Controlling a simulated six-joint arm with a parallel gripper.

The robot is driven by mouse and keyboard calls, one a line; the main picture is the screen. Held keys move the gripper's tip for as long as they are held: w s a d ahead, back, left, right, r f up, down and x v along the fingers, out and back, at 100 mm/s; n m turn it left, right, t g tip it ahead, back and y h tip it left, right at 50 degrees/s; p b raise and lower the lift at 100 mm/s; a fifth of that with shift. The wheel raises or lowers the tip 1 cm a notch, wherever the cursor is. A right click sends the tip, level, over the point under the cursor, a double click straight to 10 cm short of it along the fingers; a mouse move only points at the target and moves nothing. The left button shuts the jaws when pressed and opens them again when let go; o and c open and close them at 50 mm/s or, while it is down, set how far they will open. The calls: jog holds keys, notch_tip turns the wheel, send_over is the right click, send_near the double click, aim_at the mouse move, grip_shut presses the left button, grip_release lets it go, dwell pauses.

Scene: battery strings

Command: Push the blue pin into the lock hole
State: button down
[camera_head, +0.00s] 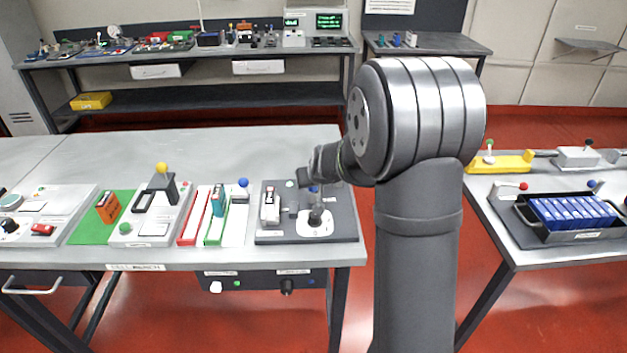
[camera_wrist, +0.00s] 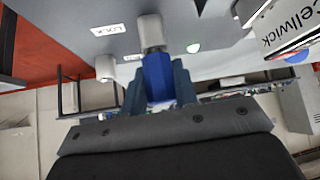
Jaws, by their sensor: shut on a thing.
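My gripper (camera_wrist: 157,85) is shut on the blue pin (camera_wrist: 156,68), which sits between its two fingers in the wrist view. The far end of the pin meets a pale grey rounded piece (camera_wrist: 150,32) beside the label "LOCK" (camera_wrist: 107,30). I cannot tell how deep the pin sits, and the lock hole itself is not visible. In the head view my gripper (camera_head: 304,180) is low over the dark board (camera_head: 342,222) at the right end of the bench. A small spot of blue (camera_head: 313,188) shows beside it.
A blue-topped post (camera_head: 243,188) is to the left. A tray of blue cells (camera_head: 575,213) is on the right table, across a gap.

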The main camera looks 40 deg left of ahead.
jog(key=shift+f, duration=0.35)
jog(key=c, duration=1.1)
grip_release()
jog(key=shift+o, duration=0.2)
jog(key=v, duration=1.7)
jog(key=shift+r, duration=0.25)
jog(key=shift+f, duration=0.15)
jog(key=x, duration=1.7)
